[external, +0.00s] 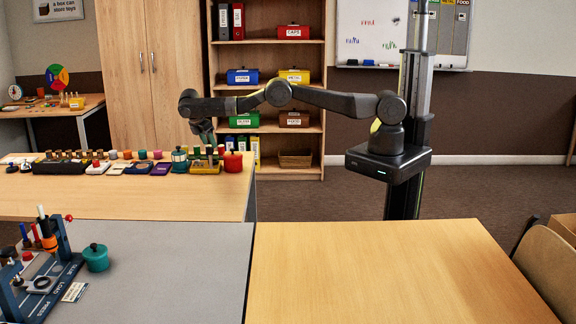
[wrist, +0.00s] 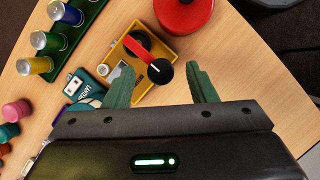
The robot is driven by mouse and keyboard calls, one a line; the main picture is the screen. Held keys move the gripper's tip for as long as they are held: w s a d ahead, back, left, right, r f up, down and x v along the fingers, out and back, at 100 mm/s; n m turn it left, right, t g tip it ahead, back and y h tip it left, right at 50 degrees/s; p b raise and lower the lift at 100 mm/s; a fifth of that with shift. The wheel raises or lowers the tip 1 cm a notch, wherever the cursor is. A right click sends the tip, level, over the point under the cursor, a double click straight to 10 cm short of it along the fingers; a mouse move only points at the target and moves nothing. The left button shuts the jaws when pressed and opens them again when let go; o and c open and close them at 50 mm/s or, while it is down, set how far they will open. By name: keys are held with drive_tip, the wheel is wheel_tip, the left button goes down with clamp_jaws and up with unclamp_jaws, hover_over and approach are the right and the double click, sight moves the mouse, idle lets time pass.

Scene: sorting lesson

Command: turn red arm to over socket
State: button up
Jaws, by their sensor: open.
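In the wrist view a yellow base (wrist: 180,47) carries a red arm (wrist: 143,51). One end of the arm meets a round dark part on the base. The other end bears a black knob (wrist: 159,72) with a white line and reaches past the base's edge. A small pale round fitting (wrist: 116,69) sits near the base's left corner; I cannot tell whether it is the socket. My gripper (wrist: 163,66) is open, its green fingers on either side of the black knob, with no clear contact. In the external view my gripper (external: 208,144) is above the table's right end.
A red pot (wrist: 183,12) stands close beyond the yellow base. A teal labelled block (wrist: 88,84) lies to its left. Silver-topped cylinders (wrist: 40,65) stand in a row further left. The wooden table (wrist: 240,75) is bare to the right, up to its edge.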

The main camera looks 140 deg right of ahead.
wheel_tip(320, 180, up, 8)
drive_tip(key=p, duration=0.6)
drive_tip(key=shift+f, duration=0.2)
drive_tip(key=b, duration=0.3)
hover_over(209, 148)
drive_tip(key=f, duration=0.4)
drive_tip(key=shift+d+f, duration=0.15)
drive_tip(key=shift+d, duration=0.05)
drive_tip(key=shift+f+b, duration=1.7)
drive_tip(key=shift+f, duration=1.1)
drive_tip(key=shift+r, duration=0.1)
